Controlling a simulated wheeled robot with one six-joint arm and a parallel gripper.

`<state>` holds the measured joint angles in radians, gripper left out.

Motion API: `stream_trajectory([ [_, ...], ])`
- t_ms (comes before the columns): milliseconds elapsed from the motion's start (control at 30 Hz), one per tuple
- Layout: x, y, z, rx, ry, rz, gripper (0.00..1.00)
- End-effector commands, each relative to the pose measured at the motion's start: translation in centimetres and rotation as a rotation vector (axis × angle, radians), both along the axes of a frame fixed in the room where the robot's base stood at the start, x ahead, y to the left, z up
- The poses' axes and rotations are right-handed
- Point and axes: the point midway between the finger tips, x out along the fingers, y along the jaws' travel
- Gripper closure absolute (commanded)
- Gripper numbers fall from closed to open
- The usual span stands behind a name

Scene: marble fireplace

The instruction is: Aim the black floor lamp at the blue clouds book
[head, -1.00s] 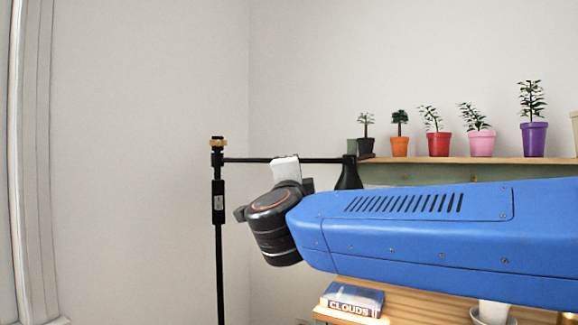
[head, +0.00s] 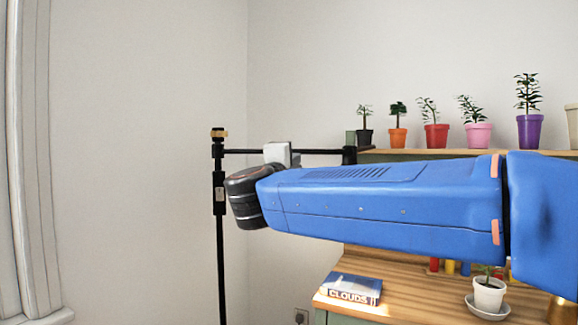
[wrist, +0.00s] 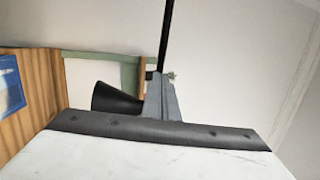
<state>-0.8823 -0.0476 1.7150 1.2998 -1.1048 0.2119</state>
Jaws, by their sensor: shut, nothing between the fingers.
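The black floor lamp (head: 219,240) stands at centre-left in the head view, its thin arm reaching right. My arm hides its shade there; the wrist view shows the dark conical shade (wrist: 112,99) left of my gripper (wrist: 160,84). The grey fingers are shut and empty, close beside the shade and the black lamp rod; I cannot tell whether they touch. The blue clouds book (head: 352,288) lies flat on the wooden cabinet top, below the lamp arm's right end. Its blue cover also shows at the wrist view's left edge (wrist: 10,85).
A wooden shelf (head: 450,152) behind my arm holds several potted plants. A small white plant pot (head: 489,294) on a saucer stands right of the book on the cabinet top (head: 425,293). Bare wall and a window frame (head: 30,170) are at left.

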Motion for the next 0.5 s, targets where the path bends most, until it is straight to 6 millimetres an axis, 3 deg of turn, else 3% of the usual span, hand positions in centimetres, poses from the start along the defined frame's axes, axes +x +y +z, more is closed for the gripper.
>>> stream_trajectory([
  [200,3.4,-0.7,0.7,0.000,-0.001,-0.002,1.00],
  [500,5.4,-1.0,1.1,0.000,-0.001,0.000,1.00],
])
